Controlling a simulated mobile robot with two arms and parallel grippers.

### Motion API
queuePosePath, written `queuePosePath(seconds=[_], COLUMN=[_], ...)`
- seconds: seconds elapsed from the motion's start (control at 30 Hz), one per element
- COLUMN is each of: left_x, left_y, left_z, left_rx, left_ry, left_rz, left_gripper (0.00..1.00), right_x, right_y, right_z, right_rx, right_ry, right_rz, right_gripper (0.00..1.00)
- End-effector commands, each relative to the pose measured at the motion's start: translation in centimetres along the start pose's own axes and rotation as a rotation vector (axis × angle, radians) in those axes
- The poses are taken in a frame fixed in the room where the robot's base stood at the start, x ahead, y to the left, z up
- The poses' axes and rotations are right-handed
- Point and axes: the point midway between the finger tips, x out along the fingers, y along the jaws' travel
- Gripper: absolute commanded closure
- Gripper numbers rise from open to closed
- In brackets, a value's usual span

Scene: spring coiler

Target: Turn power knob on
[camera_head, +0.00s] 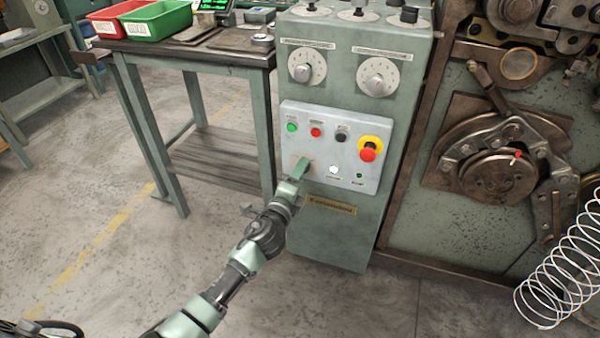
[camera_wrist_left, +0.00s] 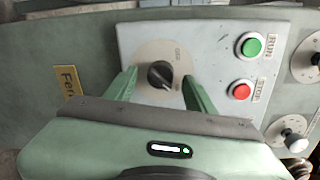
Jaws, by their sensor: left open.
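The power knob (camera_wrist_left: 160,74) is a small black knob on a round beige plate with printed marks, seen in the wrist view. It sits on the light grey control panel (camera_head: 325,145) of the green cabinet. My left gripper (camera_wrist_left: 158,80) is open, with one green finger on each side of the knob. A gap shows between each finger and the knob, and I cannot tell whether the fingertips touch the panel. In the head view my left gripper (camera_head: 298,168) is at the panel's lower left and mostly hides the knob. My right gripper is not in view.
The panel also holds a green RUN button (camera_head: 292,127), a red STOP button (camera_head: 315,132), a black button (camera_head: 341,137) and a red emergency stop (camera_head: 368,151). Two dials (camera_head: 307,66) sit above. A table (camera_head: 190,50) stands left and a coiling machine (camera_head: 495,165) right.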

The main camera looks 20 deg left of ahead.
Motion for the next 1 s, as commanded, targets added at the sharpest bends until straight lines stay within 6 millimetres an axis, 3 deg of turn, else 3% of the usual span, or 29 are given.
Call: queuePosePath(seconds=[0.1, 0.4, 1.0], left_x=[-2.0, -6.4, -7.1], left_y=[-0.1, 0.0, 0.0], left_z=[0.0, 0.0, 0.1], left_rx=[0.0, 0.001, -0.004], left_ry=[0.001, 0.001, -0.002], left_rz=[0.002, 0.001, 0.003], left_gripper=[0.45, 0.45, 0.45], right_x=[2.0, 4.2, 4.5], right_y=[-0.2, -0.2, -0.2], right_z=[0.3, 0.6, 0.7], right_rx=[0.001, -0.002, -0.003], right_ry=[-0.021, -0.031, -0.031], right_rz=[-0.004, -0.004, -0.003], right_gripper=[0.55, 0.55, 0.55])
